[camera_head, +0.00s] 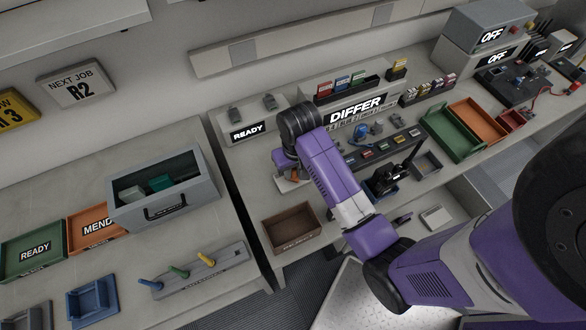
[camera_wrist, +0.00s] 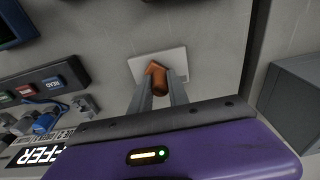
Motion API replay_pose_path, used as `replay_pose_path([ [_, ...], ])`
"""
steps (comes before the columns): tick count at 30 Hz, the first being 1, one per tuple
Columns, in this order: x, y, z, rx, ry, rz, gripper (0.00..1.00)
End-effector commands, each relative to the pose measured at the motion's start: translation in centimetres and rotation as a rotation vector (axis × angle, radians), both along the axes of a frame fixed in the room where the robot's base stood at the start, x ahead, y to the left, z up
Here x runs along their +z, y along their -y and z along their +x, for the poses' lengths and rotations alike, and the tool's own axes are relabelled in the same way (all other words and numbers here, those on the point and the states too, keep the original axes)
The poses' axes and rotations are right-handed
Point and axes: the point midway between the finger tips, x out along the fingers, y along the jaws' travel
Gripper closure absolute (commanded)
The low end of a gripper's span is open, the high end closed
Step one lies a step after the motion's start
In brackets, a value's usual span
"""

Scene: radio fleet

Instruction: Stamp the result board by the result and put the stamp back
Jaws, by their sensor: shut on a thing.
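My gripper (camera_wrist: 163,92) is shut on an orange-brown stamp (camera_wrist: 154,68), with one finger on each side of it. The stamp is over a white plate (camera_wrist: 178,60) on the bench; I cannot tell whether its face touches the plate. In the head view the stamp (camera_head: 294,178) and the plate (camera_head: 283,187) show only partly below my wrist. The plate may be the result board, but no marks on it are readable. A display reading DIFFER (camera_head: 356,108) stands at the back of the bench, right of my wrist.
A box display reads READY (camera_head: 247,131) behind my wrist. A brown tray (camera_head: 291,229) lies in front. A row of labelled keys (camera_head: 385,147) and a dark blue-based device (camera_head: 388,181) stand to the right. A gap separates the left bench with its grey bin (camera_head: 190,194).

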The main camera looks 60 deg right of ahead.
Motion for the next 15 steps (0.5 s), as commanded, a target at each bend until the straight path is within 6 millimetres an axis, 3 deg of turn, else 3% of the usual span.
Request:
replay_pose_path([
  [15, -0.61, -0.01, -0.01, 0.0, -0.001, 0.001, 1.0],
])
